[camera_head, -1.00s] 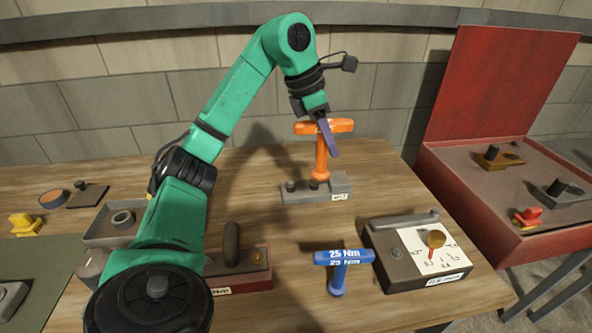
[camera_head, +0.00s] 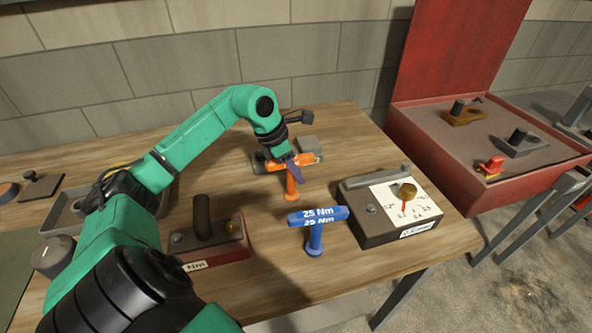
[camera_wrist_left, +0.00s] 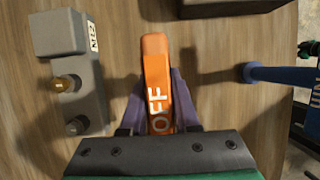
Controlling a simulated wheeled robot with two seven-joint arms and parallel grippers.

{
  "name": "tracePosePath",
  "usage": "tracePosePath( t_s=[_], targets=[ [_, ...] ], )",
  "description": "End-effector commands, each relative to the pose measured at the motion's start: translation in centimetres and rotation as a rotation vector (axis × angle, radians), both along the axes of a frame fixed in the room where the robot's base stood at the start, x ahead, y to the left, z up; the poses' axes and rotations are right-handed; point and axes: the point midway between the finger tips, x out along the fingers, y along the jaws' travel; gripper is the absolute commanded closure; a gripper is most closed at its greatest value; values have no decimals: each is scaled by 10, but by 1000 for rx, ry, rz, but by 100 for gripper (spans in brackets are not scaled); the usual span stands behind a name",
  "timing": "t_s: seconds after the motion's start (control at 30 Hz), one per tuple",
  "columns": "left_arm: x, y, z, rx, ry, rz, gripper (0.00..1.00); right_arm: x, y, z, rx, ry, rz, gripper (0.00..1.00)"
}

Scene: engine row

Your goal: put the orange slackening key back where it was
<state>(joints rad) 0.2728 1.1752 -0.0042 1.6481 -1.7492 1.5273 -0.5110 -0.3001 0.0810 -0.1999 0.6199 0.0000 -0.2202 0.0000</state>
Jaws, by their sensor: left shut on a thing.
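The orange slackening key (camera_head: 292,182) is a T-handled tool. My left gripper (camera_head: 295,163) is shut on its crossbar, shaft pointing down. In the left wrist view the crossbar (camera_wrist_left: 157,75), lettered "OFF", lies between the two purple fingers (camera_wrist_left: 158,100). The grey block (camera_head: 310,145) is just behind the key and partly hidden by the gripper. I cannot tell whether the shaft's lower end touches the table. My right gripper is out of view.
A blue "25 Nm" key (camera_head: 316,232) stands just in front. A dark box with a white card (camera_head: 385,212) is to the right, a red-fronted block (camera_head: 212,244) to the left. An open red case (camera_head: 450,170) is beyond the table's right edge.

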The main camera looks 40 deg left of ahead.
Motion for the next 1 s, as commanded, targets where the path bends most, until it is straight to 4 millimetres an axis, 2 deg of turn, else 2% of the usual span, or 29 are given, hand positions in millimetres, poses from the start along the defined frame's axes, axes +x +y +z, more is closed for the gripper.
tracePosePath(
  t_s=[0.17,0.2,0.27,0.53,0.67,0.77,1.0],
  targets=[
    [0,0,-2,0,-2,0,100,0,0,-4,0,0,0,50],
    [0,0,-3,0,1,0,63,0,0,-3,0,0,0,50],
    [0,0,-2,0,1,0,41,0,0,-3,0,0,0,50],
    [0,0,-2,0,2,1,41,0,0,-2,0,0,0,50],
    [-1,2,4,2,-1,1,41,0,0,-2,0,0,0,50],
    [-7,7,20,5,-2,2,41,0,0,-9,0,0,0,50],
    [-28,21,83,3,-2,3,41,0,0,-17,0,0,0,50]
  ],
)
